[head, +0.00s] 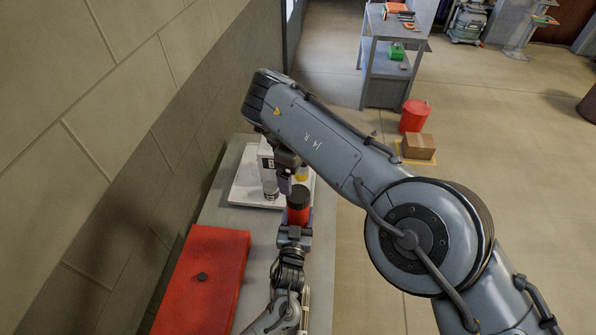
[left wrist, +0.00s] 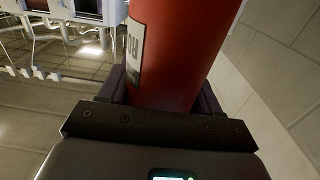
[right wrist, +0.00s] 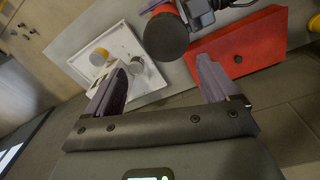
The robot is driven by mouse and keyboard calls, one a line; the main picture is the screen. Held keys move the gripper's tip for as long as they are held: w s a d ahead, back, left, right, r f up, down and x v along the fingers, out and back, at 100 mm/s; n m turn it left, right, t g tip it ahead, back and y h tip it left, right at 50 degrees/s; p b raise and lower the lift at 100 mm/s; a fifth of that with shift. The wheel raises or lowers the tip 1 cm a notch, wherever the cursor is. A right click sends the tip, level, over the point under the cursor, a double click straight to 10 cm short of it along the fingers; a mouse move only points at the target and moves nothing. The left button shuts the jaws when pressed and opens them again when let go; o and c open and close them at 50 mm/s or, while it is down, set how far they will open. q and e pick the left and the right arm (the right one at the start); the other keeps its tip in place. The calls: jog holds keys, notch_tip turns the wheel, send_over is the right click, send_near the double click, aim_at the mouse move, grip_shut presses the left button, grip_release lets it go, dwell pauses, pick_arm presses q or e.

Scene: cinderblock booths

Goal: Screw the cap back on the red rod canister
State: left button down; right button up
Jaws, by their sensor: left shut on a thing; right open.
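The red rod canister (head: 298,217) stands above the bench with a dark round cap (head: 299,195) on its top; I cannot tell how tightly the cap is seated. My left gripper (head: 295,234) is shut on the canister's body. The red body (left wrist: 175,55) with a white label fills the left wrist view. My right gripper (head: 286,182) is open and empty, close beside the cap. In the right wrist view the cap's dark disc (right wrist: 166,37) lies ahead of the open fingers (right wrist: 162,78), apart from them. The canister is mostly hidden behind the cap there.
A white tray (head: 243,190) holds a white device (head: 266,158), a metal cylinder (right wrist: 136,65) and a yellow-topped item (right wrist: 98,57). A red case (head: 205,255) with a black knob lies on the bench. A block wall (head: 120,130) rises close on the left.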

jog(key=n, duration=0.7)
jog(key=shift+r+n, duration=0.15)
jog(key=shift+n, duration=0.15)
jog(key=n, duration=0.6)
jog(key=shift+w+a+r+n, duration=0.1)
jog(key=shift+r+n, duration=0.05)
jog(key=shift+n, duration=0.25)
jog(key=n, duration=0.7)
jog(key=shift+r, duration=0.1)
jog(key=n, duration=0.7)
jog(key=shift+r, duration=0.1)
jog(key=n, duration=0.4)
jog(key=shift+s, duration=0.25)
jog(key=n, duration=0.7)
jog(key=shift+s+d, duration=0.2)
jog(key=shift+d, duration=0.1)
jog(key=n, duration=0.4)
jog(key=shift+s+d+r, duration=0.1)
jog(key=shift+s, duration=0.05)
jog(key=n, duration=0.5)
jog(key=shift+s+d+g, duration=0.15)
jog(key=shift+s+g, duration=0.05)
jog(key=shift+g, duration=0.1)
